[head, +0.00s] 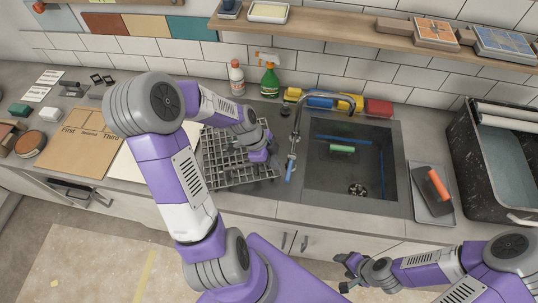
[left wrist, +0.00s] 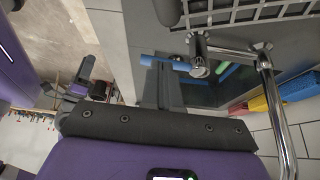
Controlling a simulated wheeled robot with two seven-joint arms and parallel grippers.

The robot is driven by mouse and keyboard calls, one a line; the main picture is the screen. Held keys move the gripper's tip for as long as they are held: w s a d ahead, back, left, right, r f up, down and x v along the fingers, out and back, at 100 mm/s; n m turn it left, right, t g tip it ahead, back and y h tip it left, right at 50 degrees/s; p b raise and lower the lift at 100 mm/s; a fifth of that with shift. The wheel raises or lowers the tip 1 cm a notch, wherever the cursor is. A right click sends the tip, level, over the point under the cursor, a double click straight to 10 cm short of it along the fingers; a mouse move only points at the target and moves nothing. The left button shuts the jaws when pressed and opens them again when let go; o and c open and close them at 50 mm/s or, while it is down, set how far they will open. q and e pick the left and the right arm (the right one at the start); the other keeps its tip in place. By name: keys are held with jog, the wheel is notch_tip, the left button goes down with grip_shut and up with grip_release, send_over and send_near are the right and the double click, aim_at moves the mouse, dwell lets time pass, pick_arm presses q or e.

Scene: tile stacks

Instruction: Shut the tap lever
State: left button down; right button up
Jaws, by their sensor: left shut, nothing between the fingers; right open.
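The chrome tap (head: 297,125) stands at the left edge of the sink, and its spout arches over the basin. Its lever has a blue handle (head: 289,170) that points down toward the front of the counter. In the left wrist view the blue handle (left wrist: 166,62) lies across the picture, close beyond the fingers. My left gripper (head: 272,160) is shut and empty, left of the lever over the dish rack's right side. I cannot tell whether it touches the handle. My right gripper (head: 347,272) is open and empty, in front of the counter.
The sink (head: 345,185) holds a green-handled item (head: 342,149). A wire rack (head: 225,165) lies left of the tap. Bottles (head: 269,80) and coloured sponges (head: 378,108) stand behind. A grey tray (head: 432,205) with an orange-handled tool and a black bin (head: 480,150) are on the right.

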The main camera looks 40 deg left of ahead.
aim_at(290, 168)
pick_arm(q)
jog(key=shift+x, duration=2.05)
pick_arm(e)
jog(key=shift+f, duration=0.1)
